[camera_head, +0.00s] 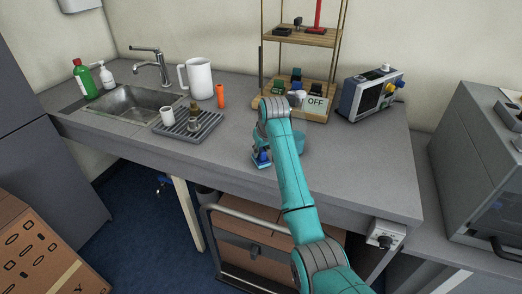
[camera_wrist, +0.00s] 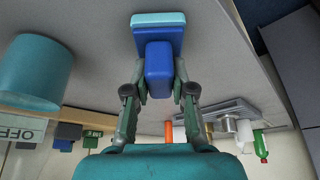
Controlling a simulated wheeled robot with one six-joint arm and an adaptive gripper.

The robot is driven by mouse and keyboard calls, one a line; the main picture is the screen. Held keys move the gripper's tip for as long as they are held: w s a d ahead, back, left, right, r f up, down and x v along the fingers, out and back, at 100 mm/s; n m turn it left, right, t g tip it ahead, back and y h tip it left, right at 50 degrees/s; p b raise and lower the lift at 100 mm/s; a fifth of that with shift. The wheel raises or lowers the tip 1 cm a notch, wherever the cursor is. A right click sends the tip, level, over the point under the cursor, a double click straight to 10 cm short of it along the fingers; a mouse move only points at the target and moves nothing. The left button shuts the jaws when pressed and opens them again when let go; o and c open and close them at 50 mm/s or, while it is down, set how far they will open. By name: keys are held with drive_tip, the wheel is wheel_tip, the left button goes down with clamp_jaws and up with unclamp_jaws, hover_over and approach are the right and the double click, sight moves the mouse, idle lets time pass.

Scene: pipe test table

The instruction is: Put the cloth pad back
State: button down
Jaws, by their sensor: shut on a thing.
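My gripper (camera_wrist: 160,92) is shut on a blue block-like pad piece (camera_wrist: 158,68), with a wider dark blue plate and a pale blue layer (camera_wrist: 158,19) at its far end. I take this to be the cloth pad. In the head view the blue piece (camera_head: 262,157) shows low over the front middle of the grey counter, left of my teal arm. Whether it touches the counter cannot be told. My arm hides most of my gripper there. A wooden rack (camera_head: 318,112) at the back holds several small coloured blocks on its lower board.
An OFF sign (camera_head: 315,103) stands on the rack's lower board. A grey instrument (camera_head: 362,96) is to its right. An orange cylinder (camera_head: 221,95), white jug (camera_head: 198,78), drying tray (camera_head: 207,127) and sink (camera_head: 128,103) are left. Counter left of my gripper is clear.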

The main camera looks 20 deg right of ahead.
drive_tip(key=c, duration=1)
unclamp_jaws()
drive_tip(key=shift+s+r, duration=0.15)
drive_tip(key=shift+r, duration=0.4)
drive_tip(key=v, duration=1.1)
drive_tip(key=shift+s, duration=0.1)
